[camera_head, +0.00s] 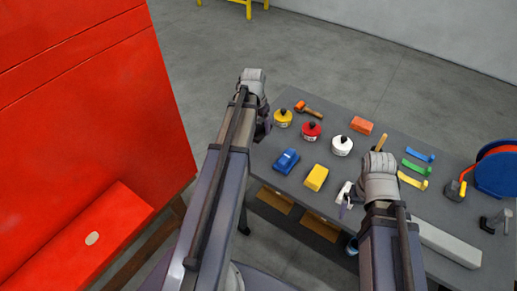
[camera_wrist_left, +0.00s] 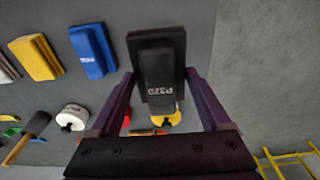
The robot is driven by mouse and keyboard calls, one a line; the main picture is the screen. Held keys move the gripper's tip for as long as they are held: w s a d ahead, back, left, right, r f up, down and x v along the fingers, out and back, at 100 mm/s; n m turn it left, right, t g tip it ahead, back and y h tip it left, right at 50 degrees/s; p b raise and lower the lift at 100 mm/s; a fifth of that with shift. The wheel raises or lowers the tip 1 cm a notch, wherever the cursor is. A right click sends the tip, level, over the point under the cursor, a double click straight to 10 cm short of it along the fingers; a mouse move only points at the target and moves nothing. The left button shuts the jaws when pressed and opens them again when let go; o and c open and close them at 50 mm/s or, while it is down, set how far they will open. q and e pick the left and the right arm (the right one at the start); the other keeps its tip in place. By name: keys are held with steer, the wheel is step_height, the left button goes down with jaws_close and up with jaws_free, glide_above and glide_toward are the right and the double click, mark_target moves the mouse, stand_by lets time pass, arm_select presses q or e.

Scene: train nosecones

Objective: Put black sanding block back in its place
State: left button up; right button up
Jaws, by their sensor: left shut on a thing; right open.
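The black sanding block (camera_wrist_left: 159,60) is between the fingers of my left gripper (camera_wrist_left: 160,78) in the left wrist view, with its lettered grip toward the camera. It is in line with the blue sanding block (camera_wrist_left: 93,50) and yellow sanding block (camera_wrist_left: 36,57). I cannot tell whether it touches the table. In the head view my left gripper (camera_head: 262,128) is mostly hidden by its own arm, and the black block is not visible there. My right gripper (camera_head: 348,203) is open and partly hidden by its wrist, over the table's near side.
A large red nosecone (camera_head: 95,110) stands at the left.

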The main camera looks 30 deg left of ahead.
arm_select(q)
steer(key=shift+f+b, duration=5.1)
steer(key=shift+f, duration=0.05)
steer(key=shift+c, duration=0.6)
steer(key=shift+r, duration=0.15)
steer(key=o, duration=1.1)
steer(key=shift+o, duration=0.2)
steer(key=r+p, duration=0.4)
steer(key=s+r+p, duration=0.1)
steer(key=r+p, duration=0.7)
steer(key=shift+s+a, duration=0.1)
steer(key=shift+s, duration=0.15)
